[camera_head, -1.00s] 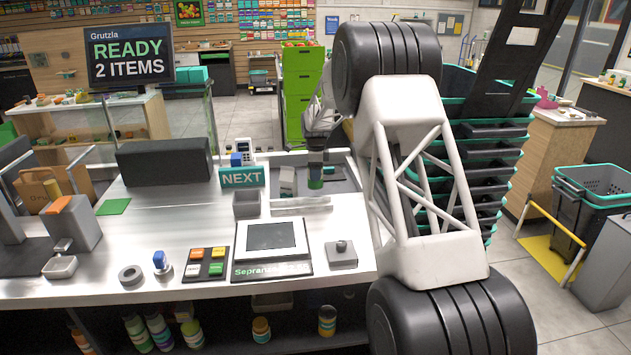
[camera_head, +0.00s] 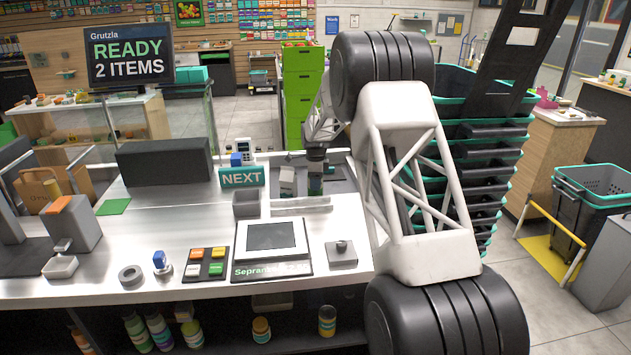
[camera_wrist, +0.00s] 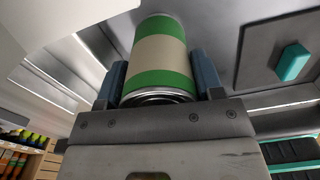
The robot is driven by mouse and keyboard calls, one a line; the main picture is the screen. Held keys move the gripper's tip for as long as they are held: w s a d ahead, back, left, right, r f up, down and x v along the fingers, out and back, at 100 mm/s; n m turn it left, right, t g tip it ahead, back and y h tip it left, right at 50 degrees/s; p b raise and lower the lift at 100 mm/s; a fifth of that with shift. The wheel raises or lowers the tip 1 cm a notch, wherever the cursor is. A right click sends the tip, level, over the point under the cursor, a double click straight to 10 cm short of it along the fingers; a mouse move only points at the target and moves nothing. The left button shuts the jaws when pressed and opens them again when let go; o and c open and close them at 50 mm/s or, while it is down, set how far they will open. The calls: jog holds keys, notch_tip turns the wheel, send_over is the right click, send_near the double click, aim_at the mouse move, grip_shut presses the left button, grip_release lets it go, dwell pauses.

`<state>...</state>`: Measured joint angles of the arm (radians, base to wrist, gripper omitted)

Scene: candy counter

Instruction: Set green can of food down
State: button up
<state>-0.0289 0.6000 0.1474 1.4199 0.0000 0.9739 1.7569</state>
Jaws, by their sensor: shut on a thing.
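The green can of food (camera_wrist: 160,55), green with a cream band and a metal rim, sits between the two fingers of my gripper (camera_wrist: 163,80) in the wrist view. The fingers press on both sides of it. In the head view my gripper (camera_head: 316,168) is low over the recessed tray (camera_head: 342,172) at the back right of the counter. The can (camera_head: 315,185) shows there as a small dark green shape just below the gripper. I cannot tell whether its base touches the tray.
The NEXT sign (camera_head: 242,177) and a grey bin (camera_head: 246,204) are further left. A teal item (camera_wrist: 293,62) lies on the grey surface in the wrist view. Stacked baskets (camera_head: 480,150) stand right of the counter.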

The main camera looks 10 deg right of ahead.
jog(key=o, duration=1.1)
jog(key=shift+r, duration=0.1)
notch_tip(320, 180, up, 12)
dwell(0.8)
